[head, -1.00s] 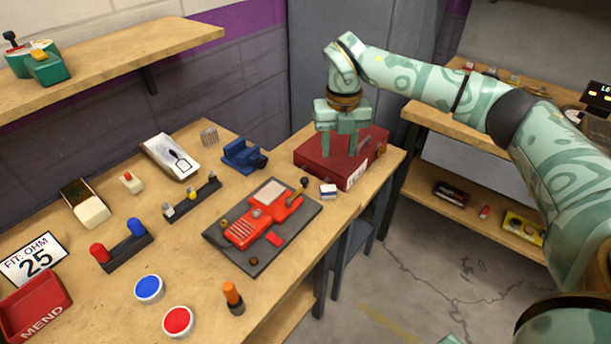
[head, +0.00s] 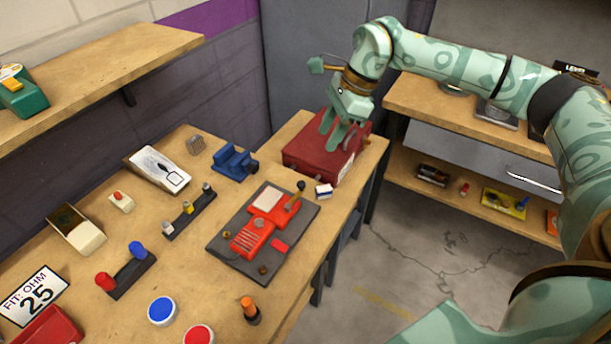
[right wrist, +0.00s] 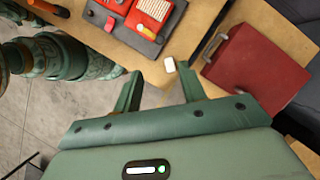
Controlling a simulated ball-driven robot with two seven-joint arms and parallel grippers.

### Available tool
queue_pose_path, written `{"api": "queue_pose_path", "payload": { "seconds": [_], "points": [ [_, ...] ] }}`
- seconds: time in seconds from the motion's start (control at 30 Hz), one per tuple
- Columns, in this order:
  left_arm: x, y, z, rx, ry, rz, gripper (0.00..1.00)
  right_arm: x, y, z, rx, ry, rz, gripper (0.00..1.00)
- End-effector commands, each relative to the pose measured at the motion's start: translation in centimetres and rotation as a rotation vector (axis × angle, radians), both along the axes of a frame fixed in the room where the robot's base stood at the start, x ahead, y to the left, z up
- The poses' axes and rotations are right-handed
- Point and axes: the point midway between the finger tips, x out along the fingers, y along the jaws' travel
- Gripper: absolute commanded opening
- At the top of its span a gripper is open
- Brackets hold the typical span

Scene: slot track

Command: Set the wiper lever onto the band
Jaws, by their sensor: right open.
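A red device (head: 251,236) lies on a dark plate (head: 222,254) on the bench. A lever with a black knob (head: 300,186) stands up at its far right end; I take it for the wiper lever. Which part is the band, I cannot tell. The red device (right wrist: 149,12) shows there at the top, beyond the fingers. My left gripper is not in view.
A dark red box (head: 305,157) stands at the bench's far right. A small white block (head: 323,191) lies near the bench edge. A blue vise (head: 233,163), a rack (head: 187,213) and an orange-topped peg (head: 250,307) stand around the plate. A shelf bench (head: 400,97) is at right.

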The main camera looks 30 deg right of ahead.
Motion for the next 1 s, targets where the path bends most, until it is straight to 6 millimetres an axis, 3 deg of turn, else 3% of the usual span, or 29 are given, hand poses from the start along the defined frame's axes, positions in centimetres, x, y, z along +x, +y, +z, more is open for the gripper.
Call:
{"api": "queue_pose_path", "payload": {
  "seconds": [0.3, 0.5, 0.7, 1.0],
  "points": [
    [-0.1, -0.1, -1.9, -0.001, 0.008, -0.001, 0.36, 0.8, 3.1, -7.9, 0.000, 0.008, 0.001, 0.41],
    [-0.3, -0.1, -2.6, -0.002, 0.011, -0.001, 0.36, 1.3, 4.5, -11.4, 0.001, 0.005, -0.002, 0.41],
    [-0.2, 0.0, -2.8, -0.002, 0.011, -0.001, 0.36, 1.5, 5.1, -12.8, 0.000, 0.004, -0.003, 0.41],
    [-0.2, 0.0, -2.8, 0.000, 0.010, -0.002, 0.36, 1.5, 5.1, -12.9, 0.000, 0.003, -0.003, 0.38]
  ]
}}
